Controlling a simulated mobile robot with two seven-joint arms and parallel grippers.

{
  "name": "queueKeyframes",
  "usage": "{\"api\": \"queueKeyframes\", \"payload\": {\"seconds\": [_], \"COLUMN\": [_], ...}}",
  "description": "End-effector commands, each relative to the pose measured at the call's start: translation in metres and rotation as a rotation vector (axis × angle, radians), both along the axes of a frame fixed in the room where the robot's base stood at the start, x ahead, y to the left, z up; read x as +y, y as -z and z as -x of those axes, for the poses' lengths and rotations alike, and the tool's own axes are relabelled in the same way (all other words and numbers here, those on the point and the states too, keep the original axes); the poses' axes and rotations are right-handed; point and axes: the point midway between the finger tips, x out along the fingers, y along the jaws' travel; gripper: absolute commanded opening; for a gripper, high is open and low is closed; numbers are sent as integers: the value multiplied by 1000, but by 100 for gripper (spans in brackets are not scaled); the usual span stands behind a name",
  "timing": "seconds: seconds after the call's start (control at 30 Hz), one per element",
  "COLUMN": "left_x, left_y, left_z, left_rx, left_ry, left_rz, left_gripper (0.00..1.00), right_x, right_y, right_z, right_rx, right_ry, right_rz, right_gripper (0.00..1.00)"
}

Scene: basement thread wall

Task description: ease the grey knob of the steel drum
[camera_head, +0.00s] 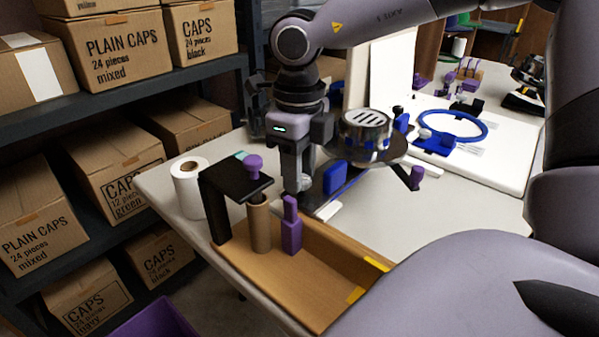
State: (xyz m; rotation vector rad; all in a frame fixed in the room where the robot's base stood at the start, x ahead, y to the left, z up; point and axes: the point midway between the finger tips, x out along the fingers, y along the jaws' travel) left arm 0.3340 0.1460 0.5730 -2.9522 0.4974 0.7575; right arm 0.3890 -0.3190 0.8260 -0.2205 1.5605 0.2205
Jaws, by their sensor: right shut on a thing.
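The steel drum (367,127) has a slotted round top and stands on a dark round base on the table, right of my right gripper. My right gripper (298,188) points down beside the drum's left side. It is shut on the small grey knob (306,183), which shows partly at its fingers. The fingers hide the rest of the knob. A blue block (335,178) sits just right of the knob. My left gripper is not in view.
A wooden tray (330,245) lies in front with a purple bottle-like piece (291,228) close below my gripper. A black stand (213,205), a brown tube (259,226) and a white roll (189,187) are at left. A blue hoop (453,125) lies behind right.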

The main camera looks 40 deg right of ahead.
Motion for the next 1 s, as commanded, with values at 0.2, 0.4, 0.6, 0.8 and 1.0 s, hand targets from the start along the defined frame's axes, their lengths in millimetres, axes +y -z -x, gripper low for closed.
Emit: {"api": "queueKeyframes", "payload": {"seconds": [0.2,0.4,0.6,0.8,1.0], "left_x": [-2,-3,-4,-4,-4], "left_y": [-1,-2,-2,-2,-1], "left_z": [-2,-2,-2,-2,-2], "left_rx": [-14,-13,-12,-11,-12], "left_ry": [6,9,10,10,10], "left_rz": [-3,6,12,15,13], "left_gripper": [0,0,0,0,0], "right_x": [1,1,2,2,3], "right_y": [0,-1,-1,-1,-2], "right_z": [-1,0,0,1,1], "right_rx": [-4,-4,-5,-4,-6], "right_ry": [-207,-397,-583,-749,-876], "right_rz": [0,-1,-1,-1,1], "right_gripper": [3,3,3,3,3]}}
